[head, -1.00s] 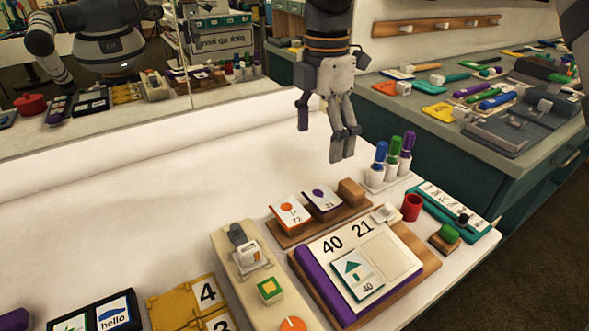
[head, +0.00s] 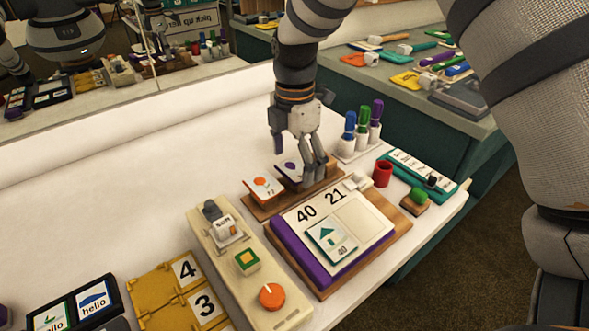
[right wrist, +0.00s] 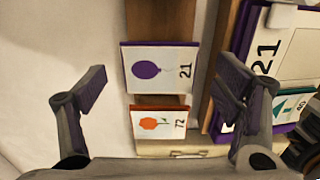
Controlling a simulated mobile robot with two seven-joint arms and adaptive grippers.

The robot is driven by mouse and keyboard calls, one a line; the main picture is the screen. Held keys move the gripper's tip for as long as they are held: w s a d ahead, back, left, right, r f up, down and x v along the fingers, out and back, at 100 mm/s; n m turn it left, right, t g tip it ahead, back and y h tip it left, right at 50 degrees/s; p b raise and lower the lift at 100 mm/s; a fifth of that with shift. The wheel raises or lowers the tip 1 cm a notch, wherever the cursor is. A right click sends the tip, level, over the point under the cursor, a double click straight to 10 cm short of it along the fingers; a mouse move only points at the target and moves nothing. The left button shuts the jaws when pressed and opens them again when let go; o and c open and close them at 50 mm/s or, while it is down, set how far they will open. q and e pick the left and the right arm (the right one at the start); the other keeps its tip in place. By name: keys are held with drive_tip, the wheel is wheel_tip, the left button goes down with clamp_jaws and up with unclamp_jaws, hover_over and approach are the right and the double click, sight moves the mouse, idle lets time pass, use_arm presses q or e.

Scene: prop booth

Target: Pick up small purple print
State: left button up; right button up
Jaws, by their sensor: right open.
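The small purple print (head: 289,174) is a white card with a purple edge, a purple balloon and the number 21. It leans on a wooden rack (head: 259,212), beside an orange-flower print (head: 263,188) numbered 72. My right gripper (head: 298,168) is open over the rack, its fingers partly hiding the purple print in the head view. In the right wrist view the purple print (right wrist: 162,69) lies between the two spread fingers, with clear gaps on both sides. The orange print (right wrist: 160,123) sits just below it there. My left gripper is not in view.
A purple-edged board (head: 364,222) numbered 40 and 21 stands in front of the rack, close to one finger. Markers (head: 362,130), a red cup (head: 383,173) and a green-topped stamp (head: 418,199) are to the right. White table is clear left of the rack.

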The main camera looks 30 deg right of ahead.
drive_tip(key=shift+f, duration=0.25)
idle(0.4)
drive_tip(key=c, duration=0.9)
